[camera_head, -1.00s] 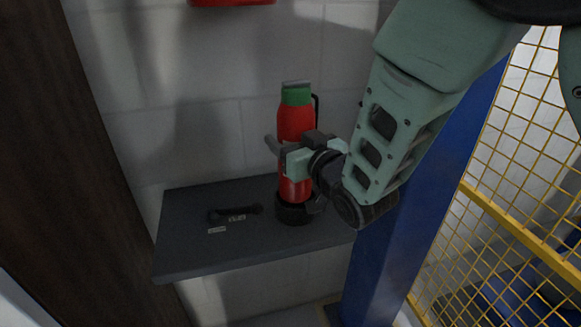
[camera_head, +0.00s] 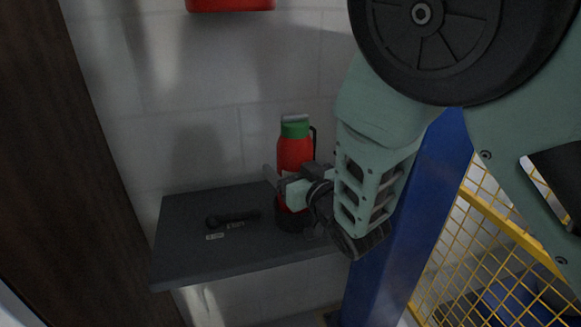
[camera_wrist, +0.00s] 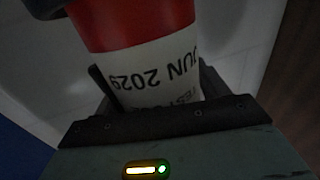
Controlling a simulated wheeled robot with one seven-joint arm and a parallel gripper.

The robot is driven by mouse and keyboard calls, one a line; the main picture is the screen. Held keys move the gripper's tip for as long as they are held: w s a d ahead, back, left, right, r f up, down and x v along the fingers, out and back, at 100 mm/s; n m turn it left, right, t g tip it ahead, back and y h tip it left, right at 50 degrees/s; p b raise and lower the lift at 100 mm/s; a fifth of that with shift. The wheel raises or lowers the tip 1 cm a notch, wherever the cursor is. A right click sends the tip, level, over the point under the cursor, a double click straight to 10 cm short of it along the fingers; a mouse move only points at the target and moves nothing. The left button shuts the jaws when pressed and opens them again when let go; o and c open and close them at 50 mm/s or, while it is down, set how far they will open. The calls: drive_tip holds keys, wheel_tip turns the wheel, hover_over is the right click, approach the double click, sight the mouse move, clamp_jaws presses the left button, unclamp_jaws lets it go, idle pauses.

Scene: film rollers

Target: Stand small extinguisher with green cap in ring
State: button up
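The small red extinguisher (camera_head: 294,152) with a green cap (camera_head: 295,128) stands upright at the right of the dark shelf. My gripper (camera_head: 294,176) is shut on its body from the front right. The wrist view shows the red body and its white label (camera_wrist: 155,75), reading "JUN 2029", between the fingers. The black ring (camera_head: 291,220) is at the extinguisher's foot, partly hidden by my gripper. The foot appears to be inside the ring, but whether it touches the bottom cannot be told.
The grey shelf (camera_head: 185,250) carries a black handle-like object (camera_head: 233,217) and small labels left of the ring. A blue post (camera_head: 400,230) and yellow mesh fence (camera_head: 510,235) stand close on the right. A red object (camera_head: 230,4) hangs on the wall above.

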drive_tip(key=shift+o, duration=0.6)
drive_tip(key=shift+r, duration=0.1)
drive_tip(key=shift+r, duration=0.15)
drive_tip(key=p+v, duration=1)
drive_tip(key=v, duration=0.2)
drive_tip(key=shift+p, duration=0.3)
